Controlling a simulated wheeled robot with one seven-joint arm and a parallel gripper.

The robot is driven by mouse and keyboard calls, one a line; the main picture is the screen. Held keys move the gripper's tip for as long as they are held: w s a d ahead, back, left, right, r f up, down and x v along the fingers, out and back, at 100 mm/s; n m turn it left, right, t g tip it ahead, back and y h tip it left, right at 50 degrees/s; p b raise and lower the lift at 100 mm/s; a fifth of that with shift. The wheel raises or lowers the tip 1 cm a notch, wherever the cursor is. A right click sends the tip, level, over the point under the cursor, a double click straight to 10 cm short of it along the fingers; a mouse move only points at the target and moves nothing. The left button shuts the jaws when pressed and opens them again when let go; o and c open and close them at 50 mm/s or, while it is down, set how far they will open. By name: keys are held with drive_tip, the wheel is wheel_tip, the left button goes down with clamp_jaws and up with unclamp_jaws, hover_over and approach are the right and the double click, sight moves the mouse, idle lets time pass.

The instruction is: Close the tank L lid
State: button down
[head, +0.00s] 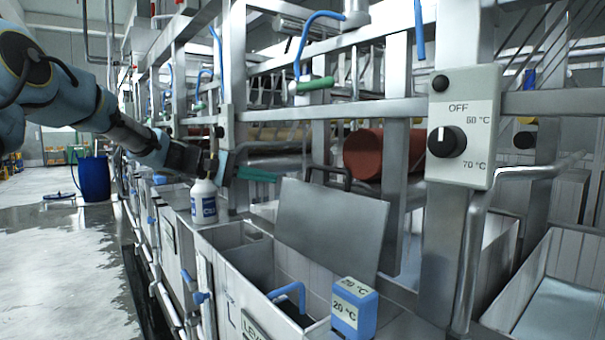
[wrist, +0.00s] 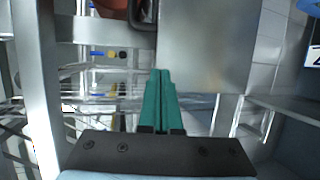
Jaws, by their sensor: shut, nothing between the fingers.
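The tank lid, a flat grey metal panel (head: 330,222), stands raised and tilted back at the rear of an open tank (head: 236,262). The tank's dark inside shows below it, with a blue bent pipe (head: 290,294). In the wrist view the lid (wrist: 207,45) fills the upper middle. My gripper (head: 277,178) has green fingers, pressed together and empty, beside the lid's upper left corner. In the wrist view the fingertips (wrist: 160,72) overlap the lid's edge; I cannot tell whether they touch it.
A blue 20 °C box (head: 354,310) sits at the tank's front right. A white bottle (head: 204,200) stands left under my gripper. A post with a temperature knob (head: 446,142) and a red roller (head: 376,155) are behind and right. The left floor is wet and open.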

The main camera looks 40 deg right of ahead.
drive_tip(key=shift+g+h, duration=0.3)
drive_tip(key=s+d+p, duration=0.5)
drive_tip(key=s+d, duration=0.1)
drive_tip(key=shift+d+r+p, duration=0.25)
drive_tip(key=shift+r+p, duration=0.15)
drive_tip(key=shift+w+f, duration=0.1)
